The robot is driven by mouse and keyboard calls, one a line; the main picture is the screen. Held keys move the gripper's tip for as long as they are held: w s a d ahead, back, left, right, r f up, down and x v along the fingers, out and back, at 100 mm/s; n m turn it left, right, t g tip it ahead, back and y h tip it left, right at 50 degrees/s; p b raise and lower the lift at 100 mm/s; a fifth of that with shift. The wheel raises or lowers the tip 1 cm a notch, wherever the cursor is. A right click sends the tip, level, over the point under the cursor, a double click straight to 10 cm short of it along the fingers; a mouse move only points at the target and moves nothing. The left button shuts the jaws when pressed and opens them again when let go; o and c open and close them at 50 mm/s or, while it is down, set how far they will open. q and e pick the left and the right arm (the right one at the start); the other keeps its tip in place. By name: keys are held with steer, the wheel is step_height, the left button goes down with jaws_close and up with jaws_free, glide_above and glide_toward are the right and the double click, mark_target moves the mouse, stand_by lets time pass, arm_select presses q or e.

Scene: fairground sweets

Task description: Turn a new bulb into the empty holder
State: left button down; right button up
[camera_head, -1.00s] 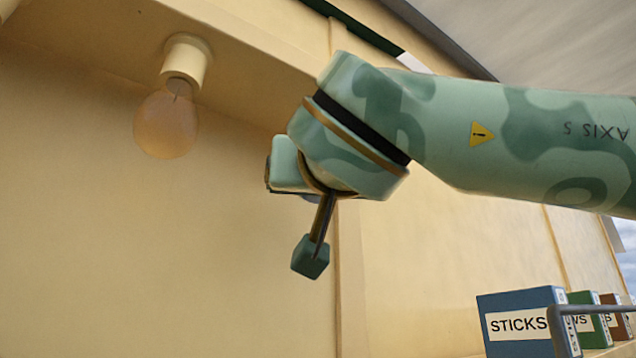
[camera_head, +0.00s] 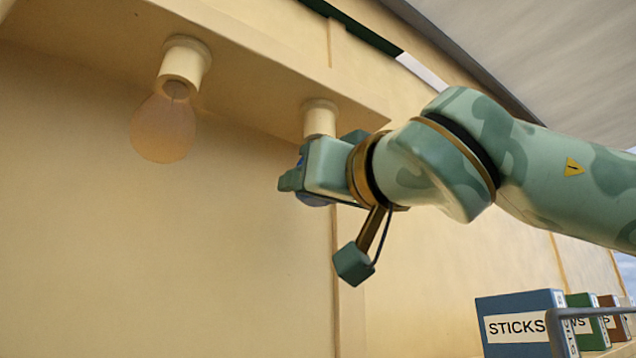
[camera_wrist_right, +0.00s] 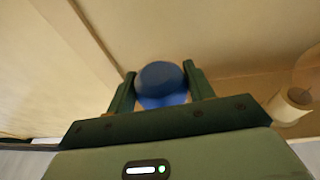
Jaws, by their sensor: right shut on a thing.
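A cream holder (camera_head: 320,120) hangs from the beam right of centre in the head view. Its lower end is hidden behind my right gripper (camera_head: 296,180). My right gripper is shut on a blue bulb (camera_head: 314,200), just below this holder. Most of the bulb is hidden in the head view. In the right wrist view the blue bulb (camera_wrist_right: 160,82) sits between the two fingers. I cannot tell whether the bulb touches the holder. My left gripper is out of view.
A second holder (camera_head: 184,62) at the left carries an orange-tinted bulb (camera_head: 164,126); this holder also shows in the right wrist view (camera_wrist_right: 288,106). A cream wall stands behind. A blue STICKS box (camera_head: 520,322) and other boxes stand at lower right. The lower left is free.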

steer(key=o, duration=0.9)
steer(key=shift+a, duration=0.15)
steer(key=shift+s, duration=0.1)
